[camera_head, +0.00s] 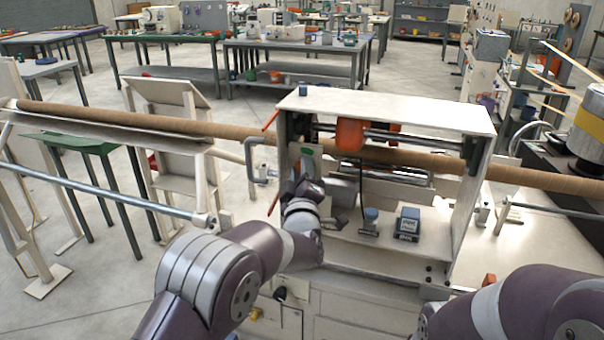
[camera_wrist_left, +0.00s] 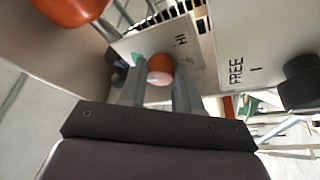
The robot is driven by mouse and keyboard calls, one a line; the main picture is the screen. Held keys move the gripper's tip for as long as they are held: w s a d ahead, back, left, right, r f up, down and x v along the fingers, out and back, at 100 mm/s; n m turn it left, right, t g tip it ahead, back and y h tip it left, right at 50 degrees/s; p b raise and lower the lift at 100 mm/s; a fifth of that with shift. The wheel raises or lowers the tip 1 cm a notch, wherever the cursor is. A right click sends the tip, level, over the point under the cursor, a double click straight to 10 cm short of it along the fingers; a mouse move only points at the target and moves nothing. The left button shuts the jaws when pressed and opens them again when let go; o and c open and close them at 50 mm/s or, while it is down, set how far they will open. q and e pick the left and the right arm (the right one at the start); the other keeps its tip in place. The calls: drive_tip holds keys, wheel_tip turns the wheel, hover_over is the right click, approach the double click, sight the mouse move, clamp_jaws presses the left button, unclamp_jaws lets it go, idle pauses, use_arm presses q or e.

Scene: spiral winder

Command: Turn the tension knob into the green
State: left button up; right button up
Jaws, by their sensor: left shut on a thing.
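My left gripper (camera_head: 308,170) reaches into the left side of the winder's white frame. In the left wrist view its two grey fingers (camera_wrist_left: 158,90) are closed around a round knob (camera_wrist_left: 159,68), orange at the top and pale at the front. The knob sits on a light panel (camera_wrist_left: 196,62) marked "HI". A small green patch (camera_wrist_left: 137,58) shows on the panel left of the knob. Any pointer on the knob is too small to make out. My right gripper is out of view; only its arm shows at the lower right.
A long brown tube (camera_head: 130,119) runs through the winder frame (camera_head: 400,108). An orange part (camera_head: 350,134) hangs under the frame's top. A small dark blue box (camera_head: 408,224) stands on the winder's bed. A plate marked "FREE" (camera_wrist_left: 237,70) lies right of the fingers.

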use_arm(q)
drive_tip(key=shift+f, duration=0.15)
drive_tip(key=o, duration=1)
drive_tip(key=shift+o, duration=0.2)
drive_tip(key=b+v, duration=0.2)
drive_tip(key=v, duration=1)
drive_tip(key=shift+s, duration=0.35)
